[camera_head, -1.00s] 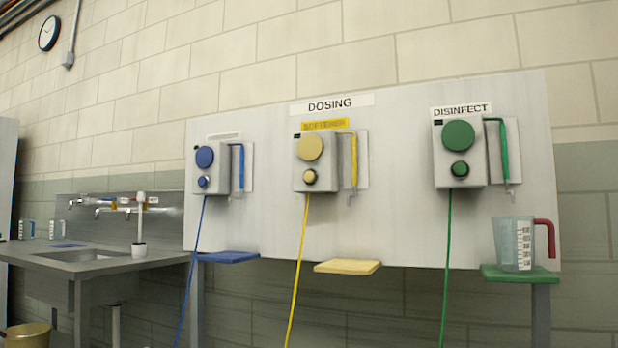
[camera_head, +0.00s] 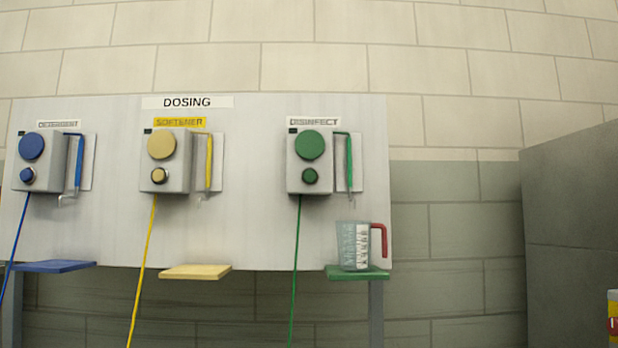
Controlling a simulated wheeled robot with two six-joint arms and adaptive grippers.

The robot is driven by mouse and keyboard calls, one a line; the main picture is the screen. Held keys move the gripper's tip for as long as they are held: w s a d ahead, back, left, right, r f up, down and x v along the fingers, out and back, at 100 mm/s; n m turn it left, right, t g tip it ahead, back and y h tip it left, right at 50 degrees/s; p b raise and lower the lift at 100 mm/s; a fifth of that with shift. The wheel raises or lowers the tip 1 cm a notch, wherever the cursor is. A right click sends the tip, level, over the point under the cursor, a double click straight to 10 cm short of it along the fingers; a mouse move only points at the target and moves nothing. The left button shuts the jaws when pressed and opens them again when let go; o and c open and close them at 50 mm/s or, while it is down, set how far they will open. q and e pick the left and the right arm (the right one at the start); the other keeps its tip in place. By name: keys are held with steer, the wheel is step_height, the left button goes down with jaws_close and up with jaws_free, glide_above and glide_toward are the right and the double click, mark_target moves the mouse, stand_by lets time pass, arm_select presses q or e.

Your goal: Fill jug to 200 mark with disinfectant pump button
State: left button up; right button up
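The disinfectant pump (camera_head: 312,163) is a grey box on the right of the dosing panel, under a DISINFECT label (camera_head: 314,121). It has a large green disc (camera_head: 310,145) and a smaller round green button (camera_head: 310,176) below it. A green tube (camera_head: 349,165) bends down on its right side to a small spout. The clear jug (camera_head: 352,246), with a white scale and a red handle (camera_head: 380,240), stands upright on a green shelf (camera_head: 357,273) below the spout. I cannot read the marks or tell any liquid level. Neither gripper is in view.
A yellow softener pump (camera_head: 168,160) and a blue pump (camera_head: 38,162) hang to the left, above a yellow shelf (camera_head: 195,272) and a blue shelf (camera_head: 52,266). A large grey block (camera_head: 570,235) stands at the right, with a partly cut-off yellow-and-red container (camera_head: 613,318) in front.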

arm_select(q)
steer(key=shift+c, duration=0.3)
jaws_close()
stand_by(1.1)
